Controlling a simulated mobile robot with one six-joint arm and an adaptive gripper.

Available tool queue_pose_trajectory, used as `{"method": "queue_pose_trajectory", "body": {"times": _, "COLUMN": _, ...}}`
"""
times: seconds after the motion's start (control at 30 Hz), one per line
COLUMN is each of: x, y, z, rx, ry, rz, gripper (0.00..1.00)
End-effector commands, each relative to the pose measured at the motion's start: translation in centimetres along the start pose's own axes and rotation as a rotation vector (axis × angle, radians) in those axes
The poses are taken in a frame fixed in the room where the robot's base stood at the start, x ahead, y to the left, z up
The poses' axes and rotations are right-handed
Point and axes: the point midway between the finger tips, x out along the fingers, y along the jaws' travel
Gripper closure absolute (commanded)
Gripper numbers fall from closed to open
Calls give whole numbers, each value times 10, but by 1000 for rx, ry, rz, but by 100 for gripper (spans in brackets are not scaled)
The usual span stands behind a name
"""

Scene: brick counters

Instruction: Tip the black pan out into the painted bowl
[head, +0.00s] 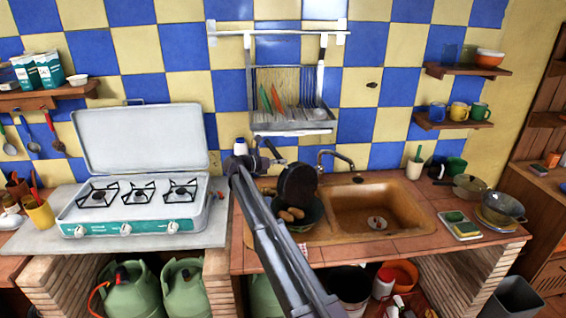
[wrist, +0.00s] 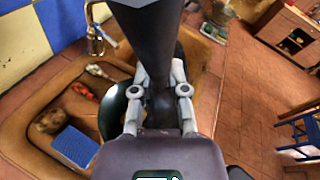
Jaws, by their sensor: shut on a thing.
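The black pan (head: 298,184) is tilted steeply, almost on edge, above the painted bowl (head: 314,218) on the counter left of the sink. My gripper (head: 268,153) is shut on the pan's handle, which fills the space between the fingers (wrist: 158,85) in the wrist view. Brown rounded pieces (head: 290,214) show in the bowl, below the pan's lower edge. The bowl is dark green and partly hidden by the pan and my arm. In the wrist view, part of its rim (wrist: 114,108) shows left of my gripper. The pan's inside is not clearly visible.
The brown sink (head: 375,210) with its tap (head: 338,160) is just right of the bowl. A white stove (head: 140,190) stands on the left. A dish rack (head: 290,105) hangs behind. Pots (head: 500,207) and a sponge tray (head: 459,225) stand at the right.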

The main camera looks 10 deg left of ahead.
Motion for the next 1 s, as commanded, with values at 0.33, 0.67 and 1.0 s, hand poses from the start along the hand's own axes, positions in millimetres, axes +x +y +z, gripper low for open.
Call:
{"method": "queue_pose_trajectory", "body": {"times": 0.33, "x": 1, "y": 2, "z": -5, "rx": -1, "ry": -3, "rz": -1, "gripper": 100}}
{"method": "queue_pose_trajectory", "body": {"times": 0.67, "x": 2, "y": 3, "z": -9, "rx": -1, "ry": -3, "rz": -1, "gripper": 100}}
{"method": "queue_pose_trajectory", "body": {"times": 1.0, "x": 1, "y": 1, "z": -2, "rx": -1, "ry": -3, "rz": -1, "gripper": 100}}
